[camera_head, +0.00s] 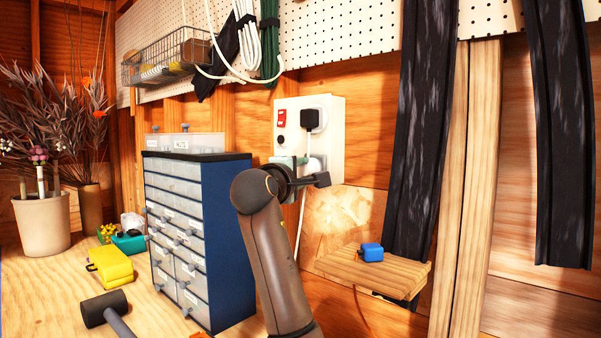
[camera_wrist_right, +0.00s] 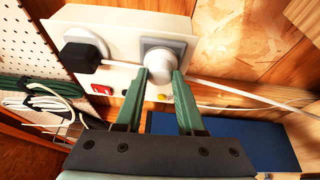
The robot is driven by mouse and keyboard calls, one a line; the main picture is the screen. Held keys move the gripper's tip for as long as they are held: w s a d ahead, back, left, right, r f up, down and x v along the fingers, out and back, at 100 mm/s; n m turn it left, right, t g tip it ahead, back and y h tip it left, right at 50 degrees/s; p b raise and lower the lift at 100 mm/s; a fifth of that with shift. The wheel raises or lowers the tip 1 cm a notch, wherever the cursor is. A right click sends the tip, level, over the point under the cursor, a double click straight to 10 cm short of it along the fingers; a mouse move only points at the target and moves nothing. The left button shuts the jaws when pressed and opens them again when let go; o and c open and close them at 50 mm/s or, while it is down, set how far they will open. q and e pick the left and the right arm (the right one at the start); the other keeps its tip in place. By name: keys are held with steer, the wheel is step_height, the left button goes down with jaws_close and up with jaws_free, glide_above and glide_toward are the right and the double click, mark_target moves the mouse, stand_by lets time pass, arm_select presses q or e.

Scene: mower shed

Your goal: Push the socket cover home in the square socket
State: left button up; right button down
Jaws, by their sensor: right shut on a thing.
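The white socket panel (camera_head: 336,140) is fixed to the wooden wall. In the right wrist view its square grey socket (camera_wrist_right: 181,45) is straight ahead. The socket cover (camera_wrist_right: 158,62), pale with a rounded knob, is between the green fingertips of my right gripper (camera_wrist_right: 163,76) and in front of the socket. My right gripper (camera_head: 300,161) is shut on the cover. It is at the panel's lower part in the head view, where the wrist hides much of the cover. I cannot tell how deep the cover sits. My left gripper is not in view.
A black plug (camera_head: 311,119) and a red switch (camera_head: 281,118) are on the panel near the gripper. A white cord (camera_head: 299,226) hangs below. A blue drawer cabinet (camera_head: 232,230) stands close left of my arm. A small wooden shelf (camera_head: 340,268) holds a blue object (camera_head: 372,252).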

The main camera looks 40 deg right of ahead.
steer(key=shift+d, duration=0.3)
steer(key=shift+c, duration=2.2)
jaws_free()
steer(key=shift+a, duration=0.1)
steer(key=b+v, duration=0.3)
steer(key=v, duration=0.9)
steer(key=shift+a, duration=0.15)
steer(key=shift+f, duration=0.1)
